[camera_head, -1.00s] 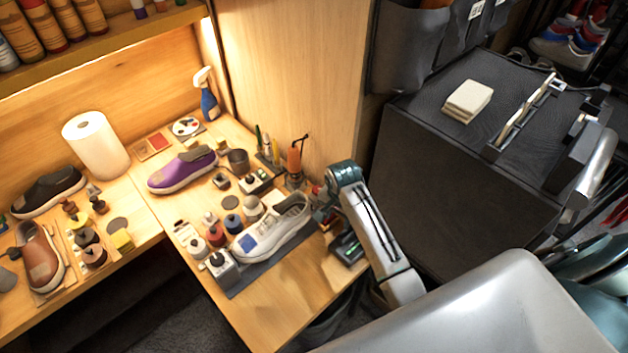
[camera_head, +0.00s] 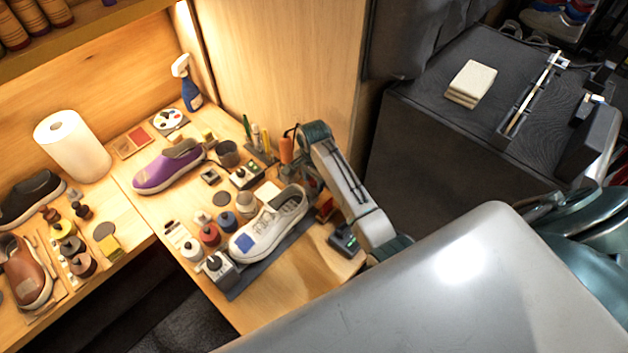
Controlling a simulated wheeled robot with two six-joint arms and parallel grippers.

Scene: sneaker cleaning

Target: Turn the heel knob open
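A white and grey sneaker (camera_head: 268,226) with a blue patch lies on a dark strip base (camera_head: 240,284) on the wooden bench. Its toe points to the lower left and its heel to the upper right. A grey block with a black knob (camera_head: 215,265) stands at the toe end. My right gripper (camera_head: 311,184) is right by the heel end, under its bent arm. Its fingers are small, dark and partly hidden, so I cannot tell their opening or contact. I cannot make out a separate heel knob there. My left gripper is not in view.
Small bottles (camera_head: 208,233) stand close beside the sneaker. A small black device with a green light (camera_head: 344,240) lies below my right arm. An orange-handled tool (camera_head: 287,149) stands behind the gripper. A purple shoe (camera_head: 168,167) lies further back. The bench's front right corner is bare.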

